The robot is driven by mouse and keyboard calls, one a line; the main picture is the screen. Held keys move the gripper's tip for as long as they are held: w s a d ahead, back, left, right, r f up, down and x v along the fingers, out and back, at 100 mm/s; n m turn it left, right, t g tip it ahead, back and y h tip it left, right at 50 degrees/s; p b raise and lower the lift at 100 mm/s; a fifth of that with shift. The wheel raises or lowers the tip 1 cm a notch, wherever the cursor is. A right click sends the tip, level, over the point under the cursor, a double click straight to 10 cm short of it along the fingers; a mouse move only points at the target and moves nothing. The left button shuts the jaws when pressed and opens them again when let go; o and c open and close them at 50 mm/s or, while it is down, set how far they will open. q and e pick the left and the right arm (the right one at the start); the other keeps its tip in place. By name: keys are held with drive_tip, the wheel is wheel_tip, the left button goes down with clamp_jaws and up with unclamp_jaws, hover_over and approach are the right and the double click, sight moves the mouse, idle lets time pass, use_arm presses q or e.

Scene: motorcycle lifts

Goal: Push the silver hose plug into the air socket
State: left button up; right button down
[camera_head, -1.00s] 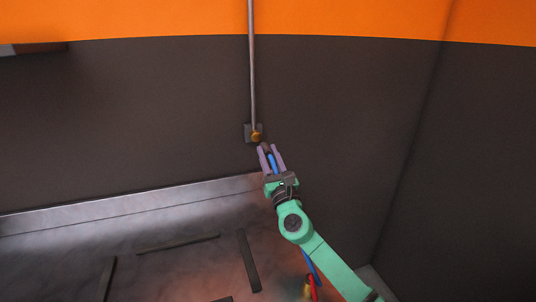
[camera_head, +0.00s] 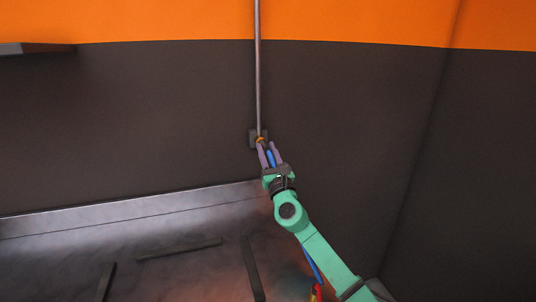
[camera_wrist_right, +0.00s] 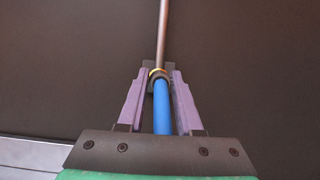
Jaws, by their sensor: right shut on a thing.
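The air socket (camera_head: 261,139) is a brass fitting on a dark square plate at the lower end of a vertical pipe on the wall. Its brass ring also shows in the right wrist view (camera_wrist_right: 157,71). My right gripper (camera_head: 268,147) has its purple fingertips right at the socket. It is shut on the end of the blue hose (camera_wrist_right: 162,108), which runs back between the fingers. My left gripper is out of view.
The thin metal pipe (camera_head: 258,70) runs up the dark wall (camera_head: 130,120) from the socket. A grey ledge (camera_head: 130,210) runs along the wall's foot at left. A dark shelf (camera_head: 35,48) juts out at upper left. The wall around the socket is clear.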

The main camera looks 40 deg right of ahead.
idle(0.6)
drive_tip(key=shift+b, duration=0.3)
idle(1.1)
drive_tip(key=shift+w+d+f+b, duration=0.1)
drive_tip(key=shift+w+b, duration=0.3)
drive_tip(key=shift+b, duration=0.05)
drive_tip(key=c, duration=0.5)
unclamp_jaws()
